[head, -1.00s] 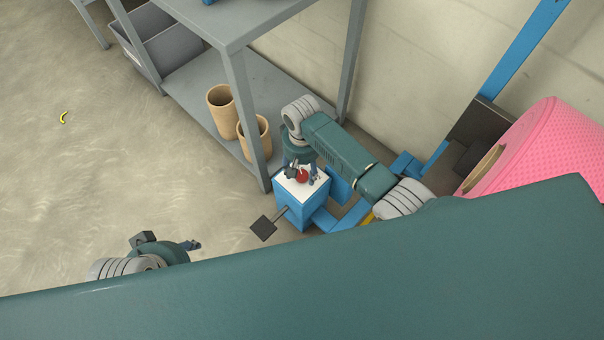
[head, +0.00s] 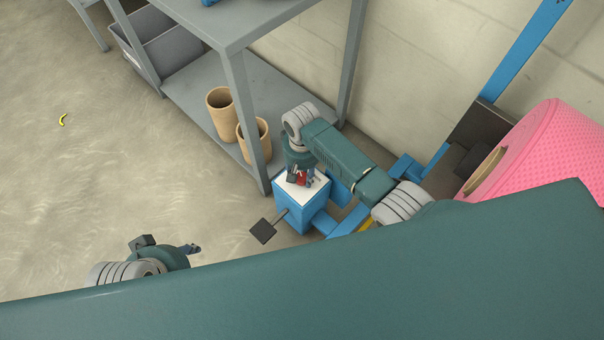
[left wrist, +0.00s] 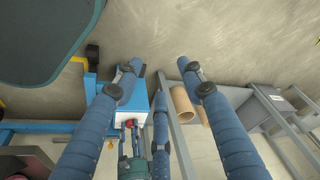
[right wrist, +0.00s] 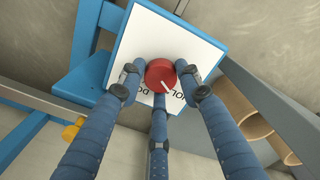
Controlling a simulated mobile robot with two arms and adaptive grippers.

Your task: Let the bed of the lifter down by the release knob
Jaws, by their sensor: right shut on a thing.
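The red release knob (head: 301,179) with a white mark sits on the white, lettered top plate (right wrist: 197,35) of the lifter's blue box (head: 296,212). My right gripper (head: 302,176) points down at it. In the right wrist view its fingers touch the knob (right wrist: 160,76) on both sides, shut on it, and partly cover the lettering. My left gripper (head: 194,248) is apart from the lifter, over the floor to the left. In the left wrist view its fingers (left wrist: 160,66) are spread and empty. The lifter's bed is not clearly visible; my arm hides much of that area.
A grey shelf (head: 190,88) with two tan cylinders (head: 221,112) stands just beyond the box. A dark pedal (head: 263,231) juts out from the box. A pink roll (head: 540,150) and blue mast (head: 525,50) are at right. The floor at left is mostly clear.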

